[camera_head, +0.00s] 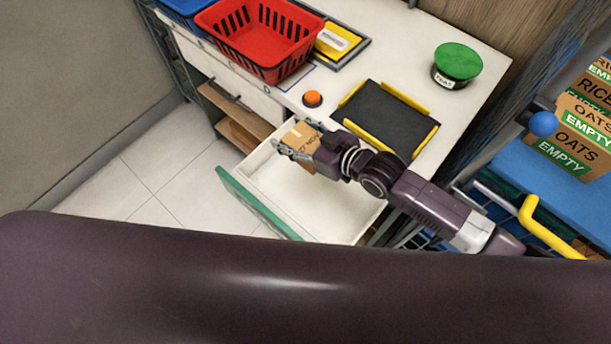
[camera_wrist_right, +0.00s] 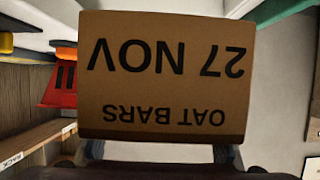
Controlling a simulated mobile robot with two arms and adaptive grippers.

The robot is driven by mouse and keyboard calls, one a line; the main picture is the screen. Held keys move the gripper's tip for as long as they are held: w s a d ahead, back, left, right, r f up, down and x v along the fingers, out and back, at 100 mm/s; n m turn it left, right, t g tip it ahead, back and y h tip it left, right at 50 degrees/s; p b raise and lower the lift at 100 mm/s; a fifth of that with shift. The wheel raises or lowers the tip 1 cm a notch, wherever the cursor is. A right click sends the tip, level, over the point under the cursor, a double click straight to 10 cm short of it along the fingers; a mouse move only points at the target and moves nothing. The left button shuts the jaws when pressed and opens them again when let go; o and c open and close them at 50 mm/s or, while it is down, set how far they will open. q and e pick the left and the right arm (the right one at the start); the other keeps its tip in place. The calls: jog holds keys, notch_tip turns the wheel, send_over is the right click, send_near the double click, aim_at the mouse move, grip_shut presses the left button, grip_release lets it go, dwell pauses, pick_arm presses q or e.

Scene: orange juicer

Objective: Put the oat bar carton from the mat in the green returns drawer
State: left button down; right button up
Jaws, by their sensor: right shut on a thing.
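The oat bar carton (camera_head: 306,139) is a small brown box held in my right gripper (camera_head: 297,150), over the back left part of the open drawer. In the right wrist view the carton (camera_wrist_right: 165,78) fills the middle, its label reading "27 NOV" and "OAT BARS" upside down. The right gripper is shut on it. The green-fronted drawer (camera_head: 262,205) is pulled out, and the part of its white inside that shows is empty. The mat (camera_head: 385,118), dark with yellow edge strips, is bare on the counter. My left gripper is not in view.
A red basket (camera_head: 262,40), an orange button (camera_head: 312,98) and a green-lidded tub (camera_head: 457,64) stand on the white counter (camera_head: 400,50). Boxes marked oats and empty (camera_head: 577,140) sit at the right on a blue surface. Tiled floor (camera_head: 150,185) is clear at left.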

aim_at(296, 177)
notch_tip(296, 177, down, 19)
jog(key=b, duration=1.7)
jog(key=shift+f, duration=0.2)
jog(key=shift+r, duration=0.15)
jog(key=o, duration=1.3)
jog(key=shift+f, duration=0.2)
jog(key=shift+r, duration=0.1)
jog(key=shift+s+d+r, duration=0.1)
jog(key=shift+s+d, duration=0.05)
jog(key=v, duration=0.7)
